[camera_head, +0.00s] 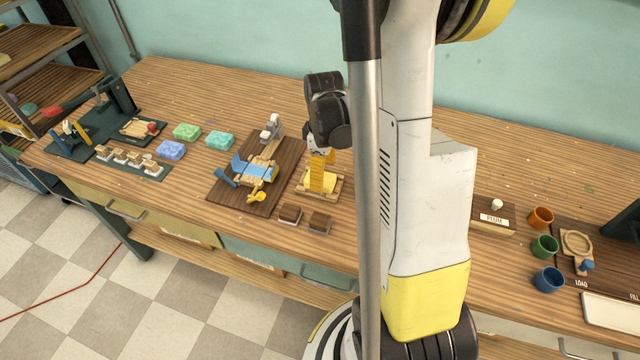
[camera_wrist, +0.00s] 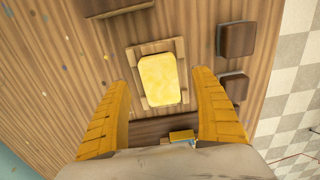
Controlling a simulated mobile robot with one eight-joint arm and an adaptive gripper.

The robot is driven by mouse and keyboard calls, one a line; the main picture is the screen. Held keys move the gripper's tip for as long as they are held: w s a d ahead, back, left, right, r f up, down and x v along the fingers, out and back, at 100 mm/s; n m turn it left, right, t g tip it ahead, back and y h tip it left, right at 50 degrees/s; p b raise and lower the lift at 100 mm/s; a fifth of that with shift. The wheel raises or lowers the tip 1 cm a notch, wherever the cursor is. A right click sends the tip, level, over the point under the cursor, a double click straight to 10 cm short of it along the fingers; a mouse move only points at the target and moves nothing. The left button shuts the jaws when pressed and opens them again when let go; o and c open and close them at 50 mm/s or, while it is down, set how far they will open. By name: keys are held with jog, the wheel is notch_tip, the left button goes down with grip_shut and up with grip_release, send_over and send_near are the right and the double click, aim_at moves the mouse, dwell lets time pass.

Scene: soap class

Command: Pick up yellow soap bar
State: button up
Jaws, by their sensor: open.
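The yellow soap bar (camera_wrist: 159,79) lies flat in a shallow wooden tray (camera_wrist: 134,56) on the bench, between my fingers in the wrist view. My gripper (camera_wrist: 165,90) is open, with one yellow finger on each side of the soap and gaps between them. In the head view, my gripper (camera_head: 321,178) points down over the tray (camera_head: 338,188), and the soap (camera_head: 312,186) is partly hidden behind the fingers.
Two brown blocks (camera_head: 290,213) (camera_head: 319,222) sit just in front of the tray. A dark board (camera_head: 228,197) with a blue and yellow device stands to the left. Green (camera_head: 187,131), teal (camera_head: 220,140) and blue (camera_head: 172,150) soap bars lie farther left.

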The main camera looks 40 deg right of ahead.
notch_tip(320, 180, down, 3)
jog(key=shift+w+r+b, duration=0.1)
jog(key=shift+r+b, duration=0.1)
jog(key=shift+b, duration=0.1)
jog(key=shift+r, duration=0.1)
jog(key=c, duration=1.3)
